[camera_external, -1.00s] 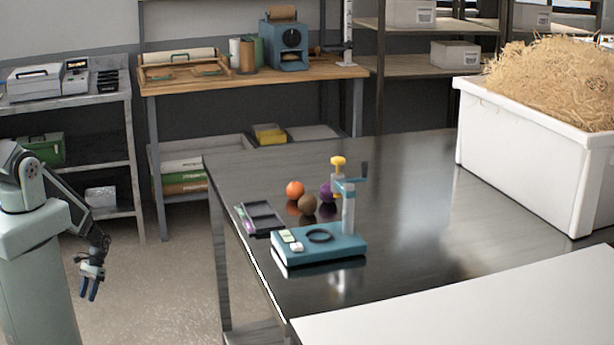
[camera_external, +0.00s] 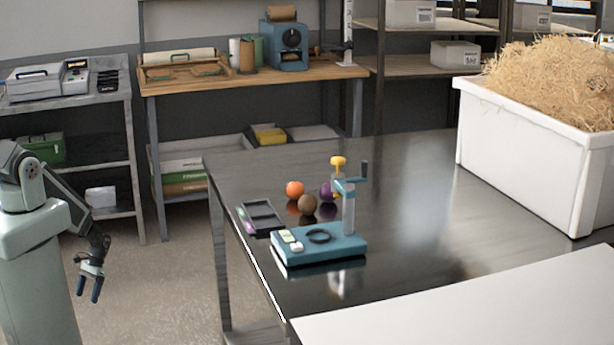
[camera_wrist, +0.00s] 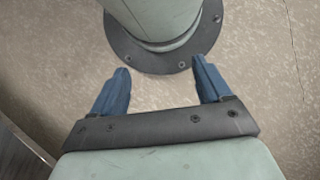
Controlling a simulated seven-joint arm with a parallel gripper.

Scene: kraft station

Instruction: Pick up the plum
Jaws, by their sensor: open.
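The plum (camera_external: 326,192) is a small dark purple ball on the dark metal table (camera_external: 420,215). It is behind and to the right of a brown round fruit (camera_external: 307,205), and partly behind the blue hand-cranked device. My gripper (camera_external: 88,291) hangs at the far left with its blue fingers pointing down, beside the table and well away from the plum. In the wrist view my gripper (camera_wrist: 160,88) has its two blue fingers wide apart with nothing between them. The plum does not show in the wrist view.
An orange fruit (camera_external: 295,188) lies left of the plum. The blue device (camera_external: 335,246) with its upright post stands in front. A dark tray (camera_external: 262,217) lies at the table's left edge. A white bin of straw (camera_external: 520,150) stands at the right. The table's middle is clear.

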